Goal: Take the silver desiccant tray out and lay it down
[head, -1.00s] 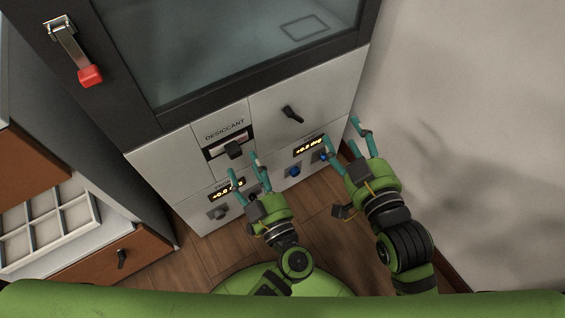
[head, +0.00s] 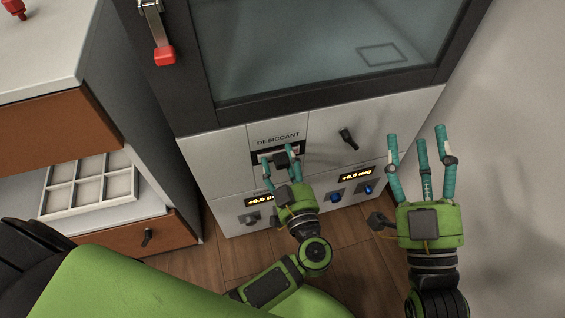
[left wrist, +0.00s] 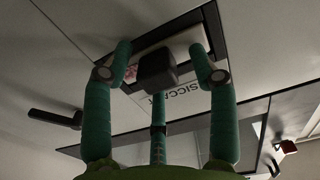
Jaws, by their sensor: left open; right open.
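The silver desiccant tray (left wrist: 188,42) sits in a dark-framed slot under the DESICCANT label on the cabinet front. Its dark block-shaped handle (head: 281,160) sticks out and also shows in the left wrist view (left wrist: 157,70). My left gripper (head: 278,154) is open at the slot, its fingers spread around the handle, and I cannot tell whether any finger touches it. In the head view the fingers hide part of the tray front. My right gripper (head: 418,138) is open and empty, to the right by the pale wall.
The cabinet has a glass door (head: 320,50) with a red-tipped latch (head: 164,54) above, another black handle (head: 348,139) to the right, and blue knobs (head: 335,196) below. A white compartmented organizer (head: 92,183) lies on a shelf at left. Wooden floor (head: 205,270) shows below.

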